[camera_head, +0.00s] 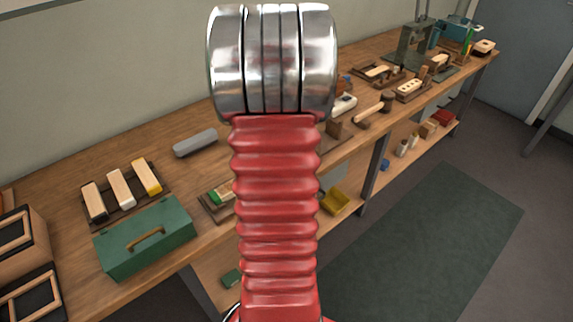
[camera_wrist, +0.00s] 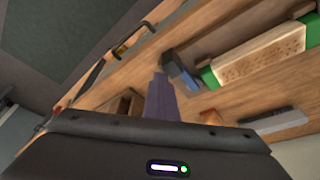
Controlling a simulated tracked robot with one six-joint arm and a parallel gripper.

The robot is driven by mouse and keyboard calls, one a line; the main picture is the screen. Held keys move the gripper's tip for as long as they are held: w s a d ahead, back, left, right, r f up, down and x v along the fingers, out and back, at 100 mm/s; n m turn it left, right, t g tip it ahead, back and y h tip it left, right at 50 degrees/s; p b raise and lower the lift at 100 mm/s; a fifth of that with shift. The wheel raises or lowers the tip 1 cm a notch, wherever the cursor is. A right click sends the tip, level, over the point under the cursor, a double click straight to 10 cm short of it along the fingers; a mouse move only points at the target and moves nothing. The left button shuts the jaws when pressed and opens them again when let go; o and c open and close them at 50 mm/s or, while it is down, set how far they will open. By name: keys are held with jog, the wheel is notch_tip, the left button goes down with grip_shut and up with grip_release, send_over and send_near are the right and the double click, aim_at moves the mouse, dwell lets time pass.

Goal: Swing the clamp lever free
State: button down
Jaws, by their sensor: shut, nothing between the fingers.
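In the wrist view a pale wooden block with rows of small holes (camera_wrist: 258,65) sits between green end pieces (camera_wrist: 208,76). A blue-grey part (camera_wrist: 180,72) lies close beside the near green end; I cannot tell whether it is the clamp lever. My gripper (camera_wrist: 160,78) shows as a narrow purple-grey shape rising from the dark wrist housing, shut and empty. Its tip appears close to the blue-grey part; contact cannot be told. In the head view a green-ended piece in a tray (camera_head: 217,193) is partly hidden behind my red arm, which also hides my gripper.
In the head view a green toolbox (camera_head: 165,249), a rack of brush blocks (camera_head: 104,217) and a grey bar (camera_head: 195,142) stand on the bench left of my arm. Several tools and a press (camera_head: 417,42) stand farther right. Open floor with a green mat (camera_head: 440,235) lies in front.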

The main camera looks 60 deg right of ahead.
jog(key=shift+a+f, duration=0.15)
jog(key=shift+a, duration=0.35)
jog(key=shift+d, duration=0.15)
jog(key=shift+s+d, duration=0.1)
jog(key=shift+d, duration=0.1)
jog(key=d, duration=0.1)
jog(key=s+d, duration=0.1)
jog(key=d, duration=0.1)
jog(key=shift+s, duration=0.1)
jog(key=w+d+v, duration=0.1)
jog(key=w+v, duration=0.1)
jog(key=v, duration=0.7)
jog(key=shift+a+r, duration=0.2)
jog(key=shift+r, duration=0.45)
